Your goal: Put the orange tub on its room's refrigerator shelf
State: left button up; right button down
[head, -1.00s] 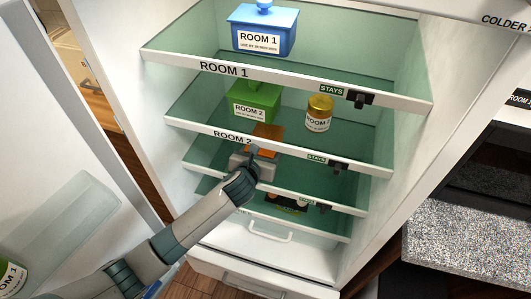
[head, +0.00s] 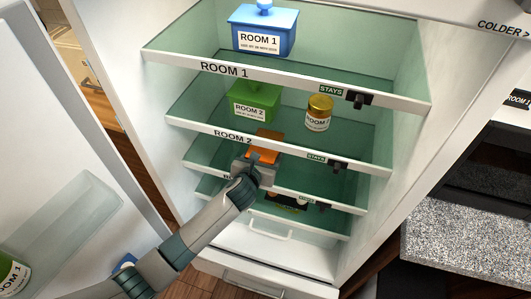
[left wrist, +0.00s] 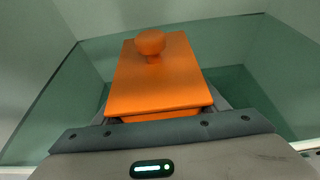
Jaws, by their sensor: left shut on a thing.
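The orange tub (head: 266,141) has a flat lid with a round knob. It also shows in the left wrist view (left wrist: 155,85), upright, knob up. My left gripper (head: 257,165) is shut on it at the open front of the refrigerator. The tub is at the front of the gap under the ROOM 2 shelf (head: 285,147) and above the third shelf (head: 340,206). The gripper hides most of the third shelf's label, so I cannot read it. I cannot tell whether the tub touches the shelf. My right gripper is not in view.
A blue tub (head: 264,32) stands on the ROOM 1 shelf. A green tub (head: 253,101) and a gold-lidded jar (head: 318,113) stand on the ROOM 2 shelf. Dark items (head: 287,203) lie on a lower shelf. The open door (head: 60,130) is at left, a speckled counter (head: 465,245) at right.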

pick_arm(q)
jog(key=o, duration=1.5)
jog(key=shift+f, duration=0.1)
jog(key=shift+o, duration=0.2)
jog(key=b+v, duration=0.1)
jog(key=v, duration=1.1)
